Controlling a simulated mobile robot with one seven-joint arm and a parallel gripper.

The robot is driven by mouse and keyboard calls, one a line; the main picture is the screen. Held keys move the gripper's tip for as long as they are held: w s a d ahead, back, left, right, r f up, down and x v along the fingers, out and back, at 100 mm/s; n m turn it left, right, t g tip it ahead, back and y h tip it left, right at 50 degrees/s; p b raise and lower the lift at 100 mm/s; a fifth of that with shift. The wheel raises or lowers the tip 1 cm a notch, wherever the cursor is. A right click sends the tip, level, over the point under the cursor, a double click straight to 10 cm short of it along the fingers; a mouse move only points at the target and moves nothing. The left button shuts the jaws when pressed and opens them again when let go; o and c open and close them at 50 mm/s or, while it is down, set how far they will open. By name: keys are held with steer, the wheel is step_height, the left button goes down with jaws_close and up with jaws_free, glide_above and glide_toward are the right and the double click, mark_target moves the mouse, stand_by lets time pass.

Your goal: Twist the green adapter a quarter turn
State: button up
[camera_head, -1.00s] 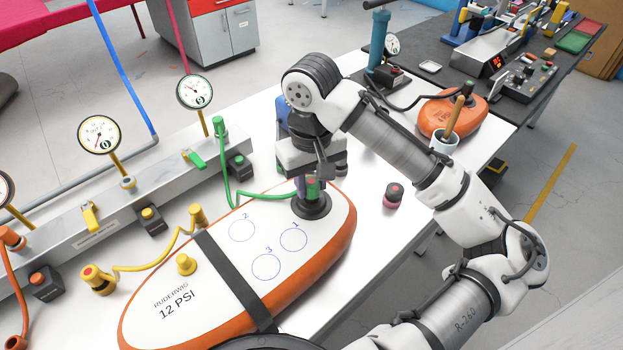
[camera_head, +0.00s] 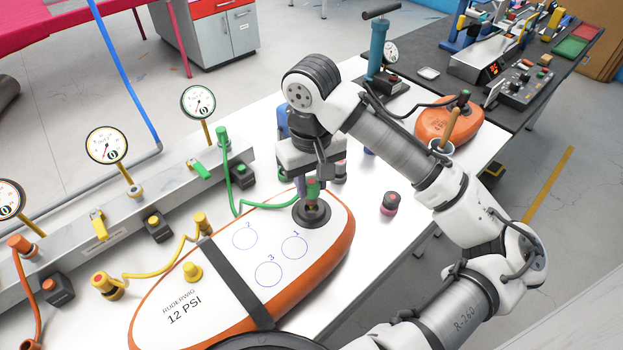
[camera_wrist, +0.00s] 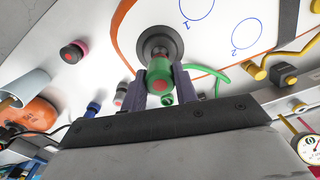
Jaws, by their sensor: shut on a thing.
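The green adapter (camera_wrist: 159,80) has a red end and sits on a dark round valve fitting (camera_head: 312,212) at the far end of the white and orange inflatable board (camera_head: 222,273). My gripper (camera_wrist: 168,84) is shut on the adapter, with one purple-grey finger on each side of it in the wrist view. In the head view the adapter shows as a small green piece (camera_head: 313,188) under my gripper, partly hidden by it. A green hose (camera_head: 262,207) runs from the adapter's area to the rail. The adapter's exact turn angle is hard to tell.
A black and pink cap (camera_head: 389,203) lies right of the board. An orange board (camera_head: 444,121) and a cup (camera_head: 440,146) stand further back. A dark strap (camera_head: 237,280) crosses the board.

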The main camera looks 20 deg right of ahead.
mark_target(312, 181)
steer(key=shift+r, duration=0.1)
step_height(312, 181, up, 4)
steer(key=p, duration=0.4)
stand_by(0.5)
